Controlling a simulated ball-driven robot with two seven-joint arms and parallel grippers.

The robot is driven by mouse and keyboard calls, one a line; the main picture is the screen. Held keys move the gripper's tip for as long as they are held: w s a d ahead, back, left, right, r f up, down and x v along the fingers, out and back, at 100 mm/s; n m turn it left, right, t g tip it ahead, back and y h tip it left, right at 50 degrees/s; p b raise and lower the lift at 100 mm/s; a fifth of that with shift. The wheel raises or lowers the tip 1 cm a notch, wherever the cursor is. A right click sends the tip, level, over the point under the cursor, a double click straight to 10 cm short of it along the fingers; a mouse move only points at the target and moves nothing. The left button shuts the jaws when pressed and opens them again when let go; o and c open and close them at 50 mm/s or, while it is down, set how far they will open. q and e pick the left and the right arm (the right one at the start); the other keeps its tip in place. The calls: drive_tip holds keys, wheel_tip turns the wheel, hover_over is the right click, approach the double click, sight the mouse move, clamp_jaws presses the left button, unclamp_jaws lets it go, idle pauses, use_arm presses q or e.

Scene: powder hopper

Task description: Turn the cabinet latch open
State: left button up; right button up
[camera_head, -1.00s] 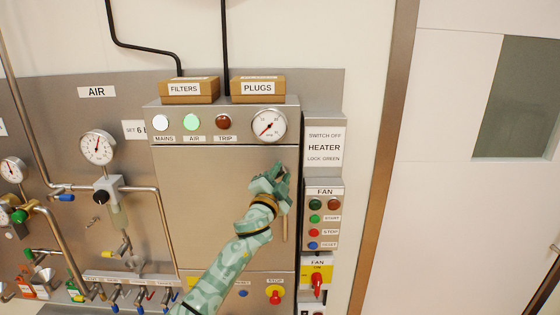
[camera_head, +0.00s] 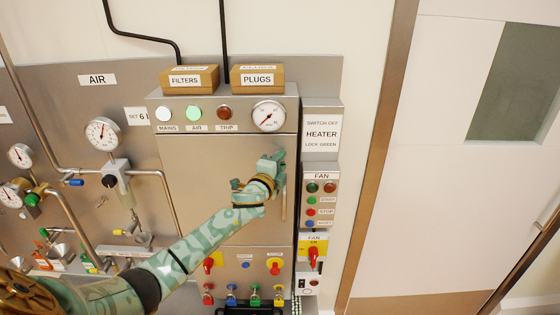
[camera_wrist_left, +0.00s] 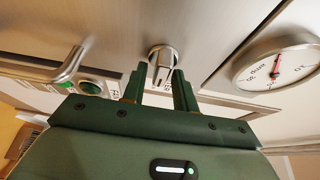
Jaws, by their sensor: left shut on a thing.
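The cabinet is a grey steel box with a closed flat door (camera_head: 205,175). A slim vertical handle (camera_head: 284,205) shows at the door's right edge. My left gripper (camera_head: 274,160) is at the upper right of the door and hides the latch in the head view. In the left wrist view the latch (camera_wrist_left: 162,56) is a round metal knob with a lever. The two green fingers of my left gripper (camera_wrist_left: 160,84) stand on either side of the lever and are shut on it. My right gripper is not in view.
Above the door are a gauge (camera_head: 268,115) and several lamps. FILTERS (camera_head: 189,79) and PLUGS (camera_head: 257,78) boxes stand on top. A FAN button panel (camera_head: 320,200) is close on the right. Pipes and gauges fill the left. Red and yellow switches sit below the door.

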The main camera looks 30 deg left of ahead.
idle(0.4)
use_arm(q)
drive_tip(key=o, duration=0.7)
drive_tip(key=shift+c, duration=0.2)
drive_tip(key=shift+a, duration=0.15)
drive_tip(key=s+d+b, duration=0.2)
drive_tip(key=s, duration=1.4)
drive_tip(key=shift+d+b, duration=0.3)
drive_tip(key=shift+b, duration=0.05)
